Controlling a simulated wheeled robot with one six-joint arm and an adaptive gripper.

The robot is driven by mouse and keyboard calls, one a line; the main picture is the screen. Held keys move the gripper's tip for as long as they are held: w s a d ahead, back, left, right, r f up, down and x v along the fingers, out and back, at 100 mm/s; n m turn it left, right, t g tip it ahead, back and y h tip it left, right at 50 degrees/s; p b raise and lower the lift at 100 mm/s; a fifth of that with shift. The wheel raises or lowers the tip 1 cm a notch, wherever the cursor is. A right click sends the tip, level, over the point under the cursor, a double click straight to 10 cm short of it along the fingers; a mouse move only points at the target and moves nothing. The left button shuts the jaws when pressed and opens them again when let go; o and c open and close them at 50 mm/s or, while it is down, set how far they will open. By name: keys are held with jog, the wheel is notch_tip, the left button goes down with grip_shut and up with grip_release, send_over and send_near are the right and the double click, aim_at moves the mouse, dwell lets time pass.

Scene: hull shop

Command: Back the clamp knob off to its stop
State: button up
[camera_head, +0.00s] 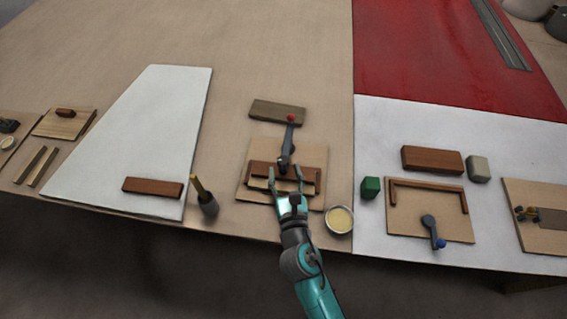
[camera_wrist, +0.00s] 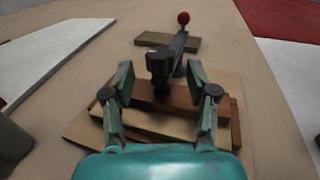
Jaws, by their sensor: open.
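The clamp knob (camera_wrist: 160,63) is dark and sits at the near end of a dark clamp arm (camera_head: 289,139), over a wooden fixture. The arm's far end carries a red ball (camera_wrist: 183,18), also seen in the head view (camera_head: 290,118). My gripper (camera_head: 285,174) is open over the fixture's near side. In the wrist view the knob appears between the spread fingertips of my gripper (camera_wrist: 160,72), with a gap on each side. Depth between fingertips and knob is hard to tell. Brown and pale wood strips (camera_wrist: 170,95) lie below the knob.
A cup of pale yellow stuff (camera_head: 340,220) stands close right of my gripper, and a dark pot with a brush (camera_head: 208,203) to the left. A wood block (camera_head: 277,111) lies behind the clamp. Another clamp with a blue ball (camera_head: 441,244) is at right.

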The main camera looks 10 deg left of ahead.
jog(key=v, duration=0.8)
jog(key=shift+s+d, duration=0.1)
jog(key=shift+s, duration=0.05)
